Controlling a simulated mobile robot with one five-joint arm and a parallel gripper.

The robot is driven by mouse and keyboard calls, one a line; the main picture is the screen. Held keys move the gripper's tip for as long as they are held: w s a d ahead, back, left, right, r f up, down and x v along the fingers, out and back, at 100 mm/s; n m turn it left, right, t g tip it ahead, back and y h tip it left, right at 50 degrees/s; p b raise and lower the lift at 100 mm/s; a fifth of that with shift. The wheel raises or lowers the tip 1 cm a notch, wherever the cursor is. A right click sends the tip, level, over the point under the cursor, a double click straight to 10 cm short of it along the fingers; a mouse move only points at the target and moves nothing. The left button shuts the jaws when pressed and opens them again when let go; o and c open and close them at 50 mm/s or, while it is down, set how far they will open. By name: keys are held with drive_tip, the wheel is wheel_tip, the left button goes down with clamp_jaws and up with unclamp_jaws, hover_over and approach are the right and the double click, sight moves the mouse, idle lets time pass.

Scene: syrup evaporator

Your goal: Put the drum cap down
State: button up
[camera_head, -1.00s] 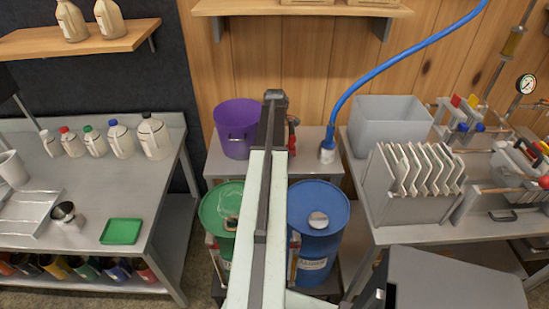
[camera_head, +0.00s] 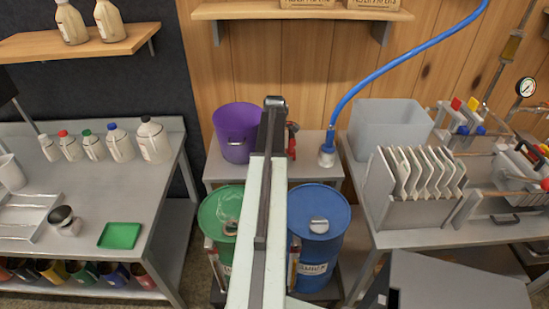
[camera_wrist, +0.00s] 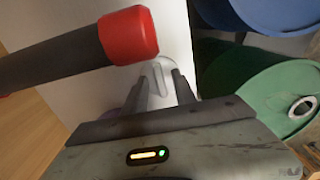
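My gripper (camera_wrist: 160,82) is shut on the drum cap (camera_wrist: 158,76), a pale grey disc with a raised bar. The bar sits between the two dark fingers in the wrist view. In the head view the arm hides the gripper and the held cap. The green drum (camera_head: 207,211) stands behind my arm, partly hidden. In the wrist view its open, metal-ringed hole (camera_wrist: 301,107) shows at the right, apart from the cap. The blue drum (camera_head: 330,240) stands to its right, with a grey cap (camera_head: 319,225) on top.
A low bench (camera_head: 311,170) behind the drums holds a purple bucket (camera_head: 236,138) and a red-and-black object (camera_head: 292,140). A dark rod with a red end (camera_wrist: 128,35) crosses the wrist view near the gripper. Metal tables stand left (camera_head: 165,200) and right (camera_head: 400,238).

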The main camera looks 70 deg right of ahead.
wheel_tip(320, 180, up, 12)
drive_tip(key=p, duration=1.1)
